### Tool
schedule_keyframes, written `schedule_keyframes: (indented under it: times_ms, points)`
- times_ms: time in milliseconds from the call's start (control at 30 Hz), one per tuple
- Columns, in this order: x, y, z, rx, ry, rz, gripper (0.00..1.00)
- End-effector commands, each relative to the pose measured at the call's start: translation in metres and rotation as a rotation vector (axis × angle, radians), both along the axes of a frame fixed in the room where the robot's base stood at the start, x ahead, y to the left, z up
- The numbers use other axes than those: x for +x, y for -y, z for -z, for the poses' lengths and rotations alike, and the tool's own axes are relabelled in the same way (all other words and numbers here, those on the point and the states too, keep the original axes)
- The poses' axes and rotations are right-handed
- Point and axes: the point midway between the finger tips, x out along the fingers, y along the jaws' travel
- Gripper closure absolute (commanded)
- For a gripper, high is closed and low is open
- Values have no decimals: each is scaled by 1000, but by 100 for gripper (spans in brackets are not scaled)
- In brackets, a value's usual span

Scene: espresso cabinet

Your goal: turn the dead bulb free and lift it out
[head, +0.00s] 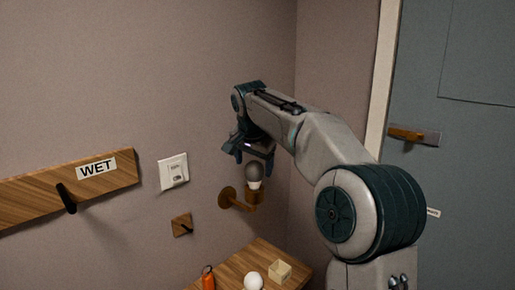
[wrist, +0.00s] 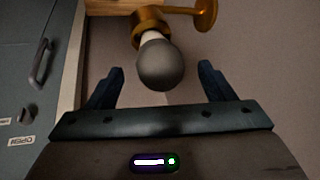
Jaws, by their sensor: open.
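The dead bulb (head: 253,175) is dark grey with a pale lower part and stands upright in a brass wall lamp (head: 237,199). It also shows in the wrist view (wrist: 161,66), with the brass socket (wrist: 149,24) beyond it. My gripper (head: 250,155) is just above the bulb in the head view. In the wrist view my gripper (wrist: 161,77) is open, one finger on each side of the bulb's rounded end. Gaps show between the bulb and both fingers. Nothing is held.
Below the lamp, a wooden shelf (head: 245,262) bears a white bulb (head: 253,281), a small open box (head: 279,271) and an orange object (head: 208,279). A wall switch (head: 173,171), small hook (head: 182,226) and WET board (head: 110,178) are left. A grey door (head: 460,170) is right.

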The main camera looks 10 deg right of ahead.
Motion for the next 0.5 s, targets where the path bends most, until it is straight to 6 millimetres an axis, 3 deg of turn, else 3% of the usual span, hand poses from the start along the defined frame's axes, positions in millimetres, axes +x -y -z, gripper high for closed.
schedule_keyframes:
  times_ms: [200,500]
  points:
    - [13,4,29,1,-2,0,25]
    - [18,4,40,1,2,-1,25]
